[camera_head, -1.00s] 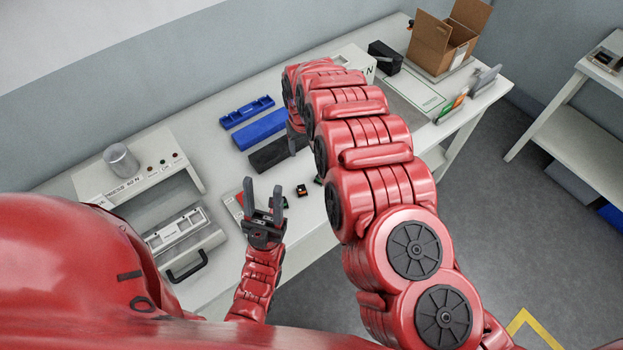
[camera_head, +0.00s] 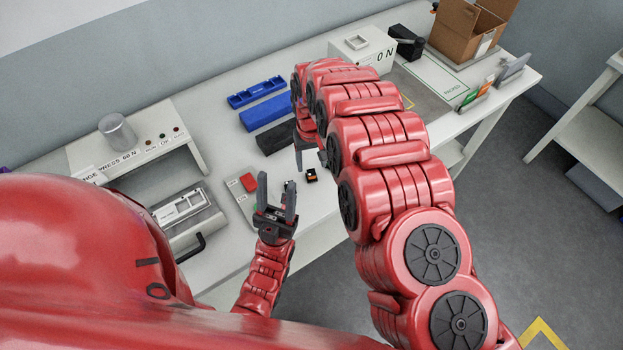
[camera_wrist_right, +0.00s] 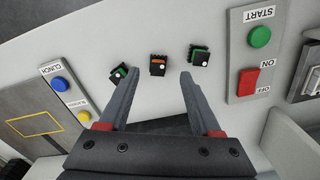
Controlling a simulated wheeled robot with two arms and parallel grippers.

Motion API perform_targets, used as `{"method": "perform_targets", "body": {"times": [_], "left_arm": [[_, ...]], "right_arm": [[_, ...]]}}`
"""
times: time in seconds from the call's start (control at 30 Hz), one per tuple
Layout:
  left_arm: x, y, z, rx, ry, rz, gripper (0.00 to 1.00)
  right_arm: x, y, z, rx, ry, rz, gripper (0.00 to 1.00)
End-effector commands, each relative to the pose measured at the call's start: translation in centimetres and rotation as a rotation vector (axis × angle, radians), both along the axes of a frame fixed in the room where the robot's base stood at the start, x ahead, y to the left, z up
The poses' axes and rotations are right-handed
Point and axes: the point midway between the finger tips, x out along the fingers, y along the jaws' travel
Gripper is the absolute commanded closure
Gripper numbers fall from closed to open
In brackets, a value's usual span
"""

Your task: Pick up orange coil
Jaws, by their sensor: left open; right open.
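The orange coil (camera_head: 311,175) is a small black block with an orange top, lying on the white table. My left gripper (camera_head: 276,192) is open and empty, raised at the table's front.
A panel with a red switch (camera_head: 249,182) stands left of the coils; its green START button (camera_wrist_right: 260,37) shows in the wrist view. A clinch button panel (camera_wrist_right: 45,105) is on the other side. Blue bins (camera_head: 266,112) and a black bin (camera_head: 278,137) lie behind.

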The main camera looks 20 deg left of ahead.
Motion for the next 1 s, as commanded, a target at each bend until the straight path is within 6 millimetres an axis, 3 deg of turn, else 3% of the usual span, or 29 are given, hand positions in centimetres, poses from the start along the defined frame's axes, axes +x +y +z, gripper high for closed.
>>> {"method": "perform_targets", "body": {"times": [0.53, 0.8, 1.0], "left_arm": [[0.0, 0.0, 3.0, 0.0, 0.001, 0.0, 0.5], [0.0, 0.0, 3.2, 0.0, 0.001, 0.0, 0.5], [0.0, 0.0, 3.2, 0.0, 0.001, 0.0, 0.5]], "right_arm": [[0.8, 0.2, -3.4, -0.001, -0.002, 0.001, 0.35], [0.9, 0.2, -5.4, 0.0, -0.004, 0.0, 0.35], [0.8, 0.2, -5.7, 0.0, -0.001, 0.0, 0.35]]}}
